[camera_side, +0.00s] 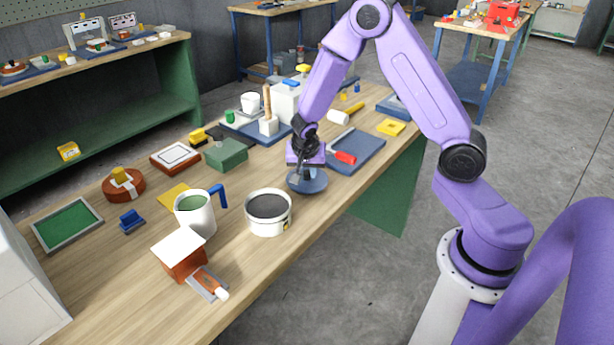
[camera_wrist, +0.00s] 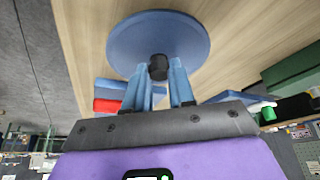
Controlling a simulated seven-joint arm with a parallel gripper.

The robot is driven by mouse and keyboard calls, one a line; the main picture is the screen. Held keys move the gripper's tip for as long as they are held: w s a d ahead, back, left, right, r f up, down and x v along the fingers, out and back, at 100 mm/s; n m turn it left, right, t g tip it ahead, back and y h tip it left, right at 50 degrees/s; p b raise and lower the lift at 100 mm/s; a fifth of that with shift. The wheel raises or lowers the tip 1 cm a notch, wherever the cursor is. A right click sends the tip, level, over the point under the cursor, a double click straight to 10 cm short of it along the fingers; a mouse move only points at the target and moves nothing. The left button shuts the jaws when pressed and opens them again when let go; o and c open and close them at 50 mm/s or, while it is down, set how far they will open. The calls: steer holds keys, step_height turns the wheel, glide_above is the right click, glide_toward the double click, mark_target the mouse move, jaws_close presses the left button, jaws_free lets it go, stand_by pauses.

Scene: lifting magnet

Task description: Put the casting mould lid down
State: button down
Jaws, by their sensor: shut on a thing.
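The casting mould lid appears as a round blue disc (camera_side: 309,184) with a dark knob. In the wrist view the blue disc (camera_wrist: 160,32) fills the top middle, with its dark knob (camera_wrist: 158,67) at the fingertips. My gripper (camera_side: 301,166) is shut on the knob, with a finger on each side, as the wrist view also shows (camera_wrist: 160,78). The disc is close to the wooden bench top near its front edge. I cannot tell whether it touches the bench. A white round pot (camera_side: 268,226) with a dark grey inside stands to its left.
A blue mat (camera_side: 368,148) with a red-handled tool (camera_side: 345,157) lies just right of the lid. The bench's front edge is close to the lid. Some bare wood shows between the pot and the green box.

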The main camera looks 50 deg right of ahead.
steer(key=shift+f, duration=1)
steer(key=shift+f, duration=0.1)
steer(key=c, duration=0.9)
jaws_free()
steer(key=shift+c, duration=0.2)
steer(key=v, duration=1.1)
steer(key=s+a+r+n+y, duration=0.1)
steer(key=s+a+r+n, duration=0.1)
steer(key=s+n, duration=0.6)
steer(key=s+a+r+n+g+y, duration=0.1)
steer(key=s+a+r+n+y, duration=0.1)
steer(key=s+n, duration=0.6)
steer(key=s+a+r+n+g+y, duration=0.1)
steer(key=s+a+r+n, duration=0.2)
steer(key=s, duration=0.9)
steer(key=shift+a+r+n, duration=0.2)
steer(key=shift+a+n, duration=1.1)
steer(key=shift+n, duration=1.1)
